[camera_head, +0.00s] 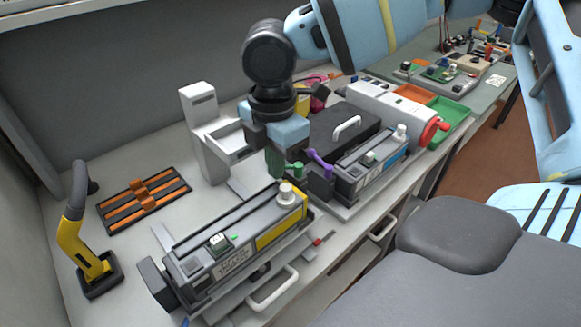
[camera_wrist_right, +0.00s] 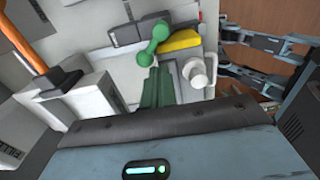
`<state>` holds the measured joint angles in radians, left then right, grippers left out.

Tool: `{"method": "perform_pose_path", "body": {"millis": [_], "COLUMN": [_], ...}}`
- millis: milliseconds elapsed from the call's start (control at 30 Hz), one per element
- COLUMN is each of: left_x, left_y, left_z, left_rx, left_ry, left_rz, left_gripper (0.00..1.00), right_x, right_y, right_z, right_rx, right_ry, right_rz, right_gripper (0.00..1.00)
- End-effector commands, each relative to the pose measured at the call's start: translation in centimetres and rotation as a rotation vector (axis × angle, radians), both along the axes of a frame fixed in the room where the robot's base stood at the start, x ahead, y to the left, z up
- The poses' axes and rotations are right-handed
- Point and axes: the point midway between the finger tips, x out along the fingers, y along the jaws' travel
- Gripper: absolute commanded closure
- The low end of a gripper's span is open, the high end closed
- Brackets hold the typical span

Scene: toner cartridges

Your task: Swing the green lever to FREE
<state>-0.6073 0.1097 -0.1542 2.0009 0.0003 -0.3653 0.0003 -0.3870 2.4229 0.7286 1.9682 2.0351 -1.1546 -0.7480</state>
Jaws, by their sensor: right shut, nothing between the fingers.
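The green lever (camera_head: 295,168) stands at the far end of the yellow-labelled toner cartridge unit (camera_head: 278,230), close to its white knob (camera_head: 286,192). In the right wrist view the green lever (camera_wrist_right: 153,42) is a short bar with rounded ends, lying slanted just beyond my fingertips. My right gripper (camera_head: 275,170) points down with its green fingers shut and empty, just left of the lever. The fingers (camera_wrist_right: 158,80) also show shut in the wrist view. I cannot tell whether they touch the lever. No FREE marking is readable. My left gripper is not in view.
A purple lever (camera_head: 320,160) stands close on the right, by a blue-labelled cartridge unit (camera_head: 370,162). A grey stand (camera_head: 203,135) is behind left. A yellow-handled tool (camera_head: 82,245) and orange-black rack (camera_head: 145,200) are at left.

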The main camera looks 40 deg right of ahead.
Motion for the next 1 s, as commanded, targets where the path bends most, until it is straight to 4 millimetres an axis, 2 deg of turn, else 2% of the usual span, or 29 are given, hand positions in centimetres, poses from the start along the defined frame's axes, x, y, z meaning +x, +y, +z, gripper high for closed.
{"method": "perform_pose_path", "body": {"millis": [500, 1000], "left_x": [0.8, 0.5], "left_y": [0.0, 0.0], "left_z": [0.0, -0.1], "left_rx": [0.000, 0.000], "left_ry": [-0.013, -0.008], "left_rz": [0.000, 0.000], "left_gripper": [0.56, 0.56], "right_x": [0.7, 1.1], "right_y": [-0.2, -0.3], "right_z": [0.0, 0.0], "right_rx": [0.000, 0.000], "right_ry": [0.000, 0.000], "right_rz": [0.000, -0.001], "right_gripper": [1.00, 1.00]}}
